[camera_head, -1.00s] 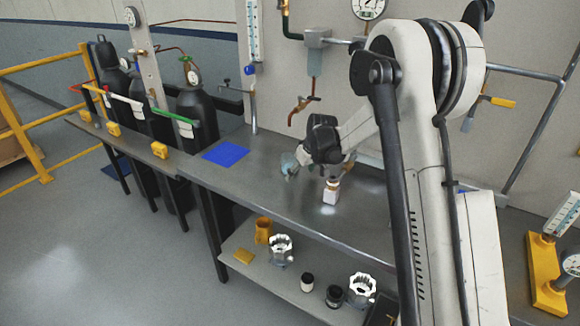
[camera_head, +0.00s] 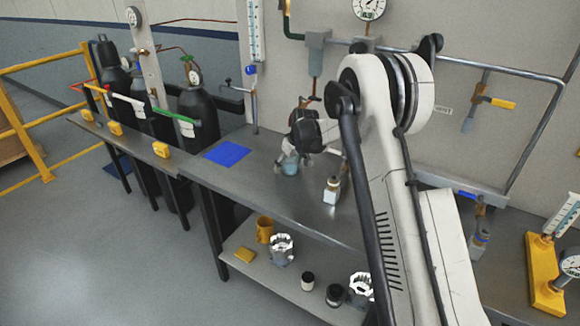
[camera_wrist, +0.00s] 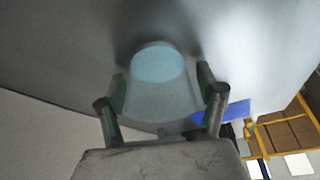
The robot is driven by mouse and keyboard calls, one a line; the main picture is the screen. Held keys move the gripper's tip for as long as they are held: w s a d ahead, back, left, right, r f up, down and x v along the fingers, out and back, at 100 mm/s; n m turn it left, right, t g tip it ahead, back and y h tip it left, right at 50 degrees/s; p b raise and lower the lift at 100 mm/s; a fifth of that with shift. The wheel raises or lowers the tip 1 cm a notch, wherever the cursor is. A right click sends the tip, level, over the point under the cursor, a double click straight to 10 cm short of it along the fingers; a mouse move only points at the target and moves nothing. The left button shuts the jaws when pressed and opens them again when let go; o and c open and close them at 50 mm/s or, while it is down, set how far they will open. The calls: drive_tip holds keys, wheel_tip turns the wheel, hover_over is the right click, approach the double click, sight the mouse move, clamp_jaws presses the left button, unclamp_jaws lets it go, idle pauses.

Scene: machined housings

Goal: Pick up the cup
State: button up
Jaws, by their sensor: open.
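The light blue cup (camera_head: 291,169) stands on the metal bench under my gripper (camera_head: 290,160) in the head view, its upper part partly covered by the fingers. In the wrist view the cup (camera_wrist: 160,68) is in the middle, pale and see-through. My gripper (camera_wrist: 162,92) is open there, with one finger on each side of the cup. I cannot tell whether either finger touches it.
A small white bottle (camera_head: 332,191) stands on the bench to the right of the cup. A blue square mat (camera_head: 227,154) lies to the left, with clear bench between. Pipes with a copper tap (camera_head: 309,101) are on the wall behind. A lower shelf (camera_head: 262,277) holds several parts.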

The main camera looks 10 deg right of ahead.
drive_tip(key=c, duration=1.4)
